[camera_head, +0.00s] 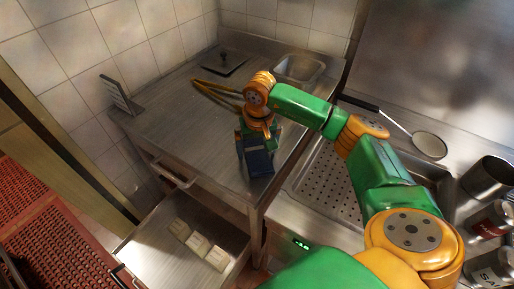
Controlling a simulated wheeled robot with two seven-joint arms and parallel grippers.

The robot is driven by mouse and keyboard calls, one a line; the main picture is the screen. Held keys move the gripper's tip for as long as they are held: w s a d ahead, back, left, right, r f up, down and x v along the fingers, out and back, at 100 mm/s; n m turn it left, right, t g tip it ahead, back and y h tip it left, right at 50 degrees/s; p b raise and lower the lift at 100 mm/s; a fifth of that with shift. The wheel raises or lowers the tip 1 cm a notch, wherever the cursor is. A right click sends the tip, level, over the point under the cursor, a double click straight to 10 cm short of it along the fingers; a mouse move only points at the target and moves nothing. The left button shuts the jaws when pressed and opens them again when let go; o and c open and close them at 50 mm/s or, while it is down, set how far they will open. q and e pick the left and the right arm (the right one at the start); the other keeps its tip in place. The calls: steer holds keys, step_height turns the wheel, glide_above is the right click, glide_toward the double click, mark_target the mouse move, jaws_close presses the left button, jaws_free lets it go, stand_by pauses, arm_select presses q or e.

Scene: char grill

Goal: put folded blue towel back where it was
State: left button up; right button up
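The folded blue towel (258,163) is at the front right of the steel counter (185,115), near its edge. My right gripper (257,147) points down directly at the towel's far end and covers that end. The gripper and towel overlap in view, but the fingertips are hidden, so I cannot tell whether they are closed on it. I also cannot tell whether the towel rests on the counter or is just above it. My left gripper is not in view.
An open drawer (165,250) below the counter holds several pale blocks (198,243). A perforated sink area (325,180) lies right. The counter's left half is clear.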

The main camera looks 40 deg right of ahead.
mark_target(257, 154)
steer(key=shift+r, duration=0.15)
steer(key=r, duration=0.3)
steer(key=r+b, duration=0.1)
steer(key=r, duration=0.4)
steer(key=shift+s+a+r+b, duration=0.2)
steer(key=shift+s+r+b, duration=0.15)
steer(key=shift+s+b, duration=0.05)
steer(key=r, duration=0.3)
steer(key=shift+s+r+p, duration=0.1)
steer(key=shift+s+p, duration=0.15)
steer(key=shift+p, duration=0.15)
